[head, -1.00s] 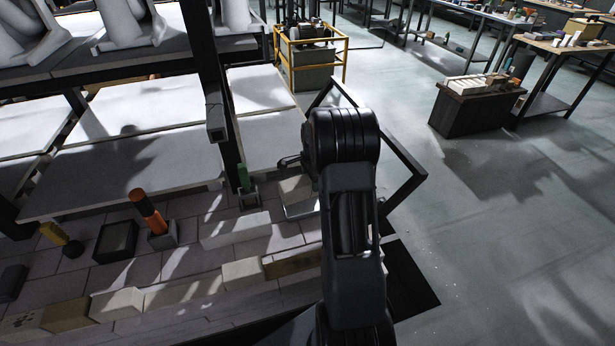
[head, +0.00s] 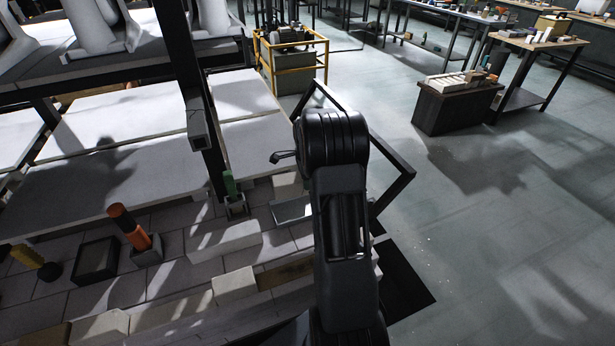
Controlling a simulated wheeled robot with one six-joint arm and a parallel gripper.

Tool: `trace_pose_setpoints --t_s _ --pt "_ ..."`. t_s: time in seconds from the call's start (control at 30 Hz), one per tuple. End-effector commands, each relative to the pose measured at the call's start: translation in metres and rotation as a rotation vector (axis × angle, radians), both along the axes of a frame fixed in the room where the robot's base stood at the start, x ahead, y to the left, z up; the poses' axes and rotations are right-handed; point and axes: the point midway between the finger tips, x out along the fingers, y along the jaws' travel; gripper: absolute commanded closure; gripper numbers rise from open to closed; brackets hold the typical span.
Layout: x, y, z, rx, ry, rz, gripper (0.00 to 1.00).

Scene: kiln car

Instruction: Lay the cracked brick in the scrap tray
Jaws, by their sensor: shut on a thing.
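My gripper (head: 282,157) is mostly hidden behind my dark arm; only a small dark part sticks out left of the wrist. It is shut, but what it holds is hidden. A pale, shallow, metallic-looking tray (head: 292,211) lies just left of my arm, with a pale block (head: 287,184) beyond it. A dark square tray (head: 95,262) sits further left. I cannot tell which one is the scrap tray. Pale bricks (head: 222,240) lie along the deck, and a brownish one (head: 285,272) lies nearer. I can make out no crack on any of them.
An orange and black tool (head: 130,226) and a green item (head: 230,184) stand in holders. A dark upright post (head: 200,100) rises left of my arm. White shelves (head: 90,185) lie behind. Open floor (head: 480,240) is on the right.

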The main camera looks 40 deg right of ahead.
Motion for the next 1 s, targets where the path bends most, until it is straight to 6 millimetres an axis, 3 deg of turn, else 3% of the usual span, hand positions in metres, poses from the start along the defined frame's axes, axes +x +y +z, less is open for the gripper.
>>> trace_pose_setpoints --t_s 1.0 --pt "0.0 -0.002 -0.079 -0.001 -0.002 -0.002 0.74"
